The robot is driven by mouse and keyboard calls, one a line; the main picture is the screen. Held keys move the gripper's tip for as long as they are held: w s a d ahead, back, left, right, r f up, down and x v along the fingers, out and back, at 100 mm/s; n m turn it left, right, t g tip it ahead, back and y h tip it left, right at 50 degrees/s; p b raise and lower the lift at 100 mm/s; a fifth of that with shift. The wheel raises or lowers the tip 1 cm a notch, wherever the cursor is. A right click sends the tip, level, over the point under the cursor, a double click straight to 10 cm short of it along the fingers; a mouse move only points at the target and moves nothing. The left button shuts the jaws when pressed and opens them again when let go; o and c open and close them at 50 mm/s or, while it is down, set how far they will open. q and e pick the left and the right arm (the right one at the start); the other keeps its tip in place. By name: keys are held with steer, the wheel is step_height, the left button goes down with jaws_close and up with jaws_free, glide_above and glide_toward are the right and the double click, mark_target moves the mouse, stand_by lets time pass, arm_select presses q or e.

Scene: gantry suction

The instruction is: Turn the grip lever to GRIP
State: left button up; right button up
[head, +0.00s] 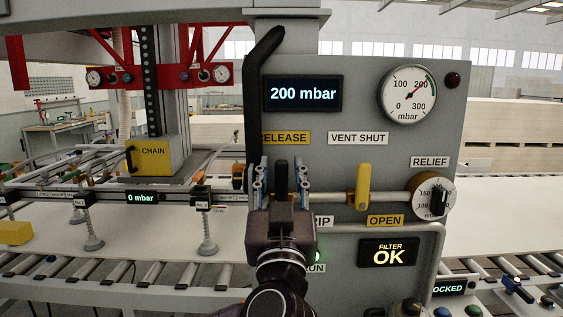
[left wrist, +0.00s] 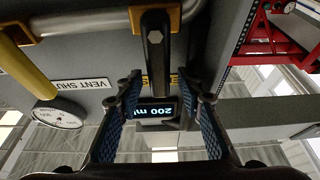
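The black grip lever (head: 281,176) stands upright on the grey panel, its end toward the yellow RELEASE label (head: 285,138). It also shows in the left wrist view (left wrist: 155,55), hanging from a pivot on a metal pipe because that view is upside down. The GRIP label (head: 323,221) below is partly hidden by my left gripper (head: 281,182). My left gripper is open, with one blue-padded finger on each side of the lever. In the left wrist view (left wrist: 163,88), gaps show between the lever and both fingers. My right gripper is not in view.
A yellow lever (head: 362,186) and a relief dial (head: 433,195) sit to the right. A black curved bar (head: 252,110) runs close left of the gripper. The display (head: 303,93) reads 200 mbar. A white sheet (head: 150,230) lies on rollers at left.

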arm_select(q)
steer(key=shift+w, duration=0.1)
steer(key=shift+c, duration=0.5)
jaws_close()
